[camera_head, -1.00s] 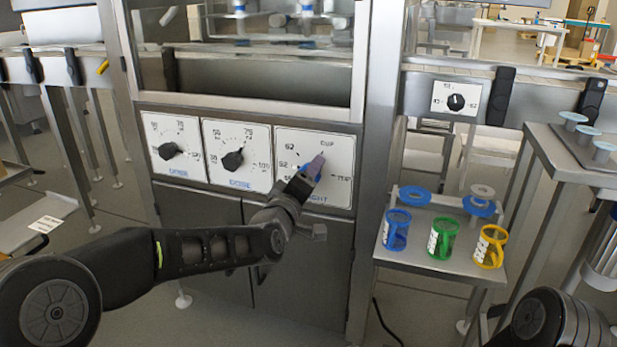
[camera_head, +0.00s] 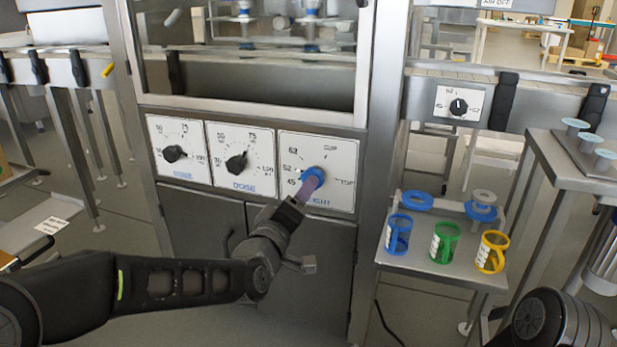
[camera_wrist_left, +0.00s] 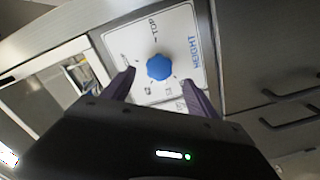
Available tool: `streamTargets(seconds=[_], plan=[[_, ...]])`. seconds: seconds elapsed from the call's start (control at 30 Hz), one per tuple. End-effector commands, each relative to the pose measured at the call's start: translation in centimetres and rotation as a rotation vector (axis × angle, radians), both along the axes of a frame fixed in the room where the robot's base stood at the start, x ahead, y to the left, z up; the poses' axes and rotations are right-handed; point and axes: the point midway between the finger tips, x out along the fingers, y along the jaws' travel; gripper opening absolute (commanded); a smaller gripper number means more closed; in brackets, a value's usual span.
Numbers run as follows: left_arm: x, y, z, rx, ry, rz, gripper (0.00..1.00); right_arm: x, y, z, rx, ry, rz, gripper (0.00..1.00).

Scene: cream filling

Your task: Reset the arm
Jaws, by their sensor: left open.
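My left gripper (camera_head: 303,193) is in front of the right dial panel (camera_head: 340,147) of the machine, and its arm comes in from the left. In the left wrist view the gripper (camera_wrist_left: 158,88) is open and empty. Its fingers stand either side of the blue knob (camera_wrist_left: 160,67) on the panel marked HEIGHT, apart from it. The head view shows the blue knob (camera_head: 317,173) just beyond the fingertips, partly covered. My right gripper is out of view; only part of my right arm shows at the lower right.
Two dose panels with black knobs (camera_head: 174,154) (camera_head: 237,162) are to the left. A metal table (camera_head: 575,165) stands at the far right.

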Motion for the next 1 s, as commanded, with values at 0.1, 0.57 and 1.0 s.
streamTargets(seconds=[0.1, 0.57, 1.0], plan=[[-0.5, -0.5, -1.7, 0.116, 0.020, -0.024, 0.68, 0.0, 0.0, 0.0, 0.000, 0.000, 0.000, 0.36], [-11.8, -0.5, -32.0, 0.582, 0.549, -0.317, 0.68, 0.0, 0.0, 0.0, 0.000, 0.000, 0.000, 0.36], [-31.2, 1.6, -49.1, 0.604, 1.032, -0.562, 0.68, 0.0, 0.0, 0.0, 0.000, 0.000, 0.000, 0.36]])
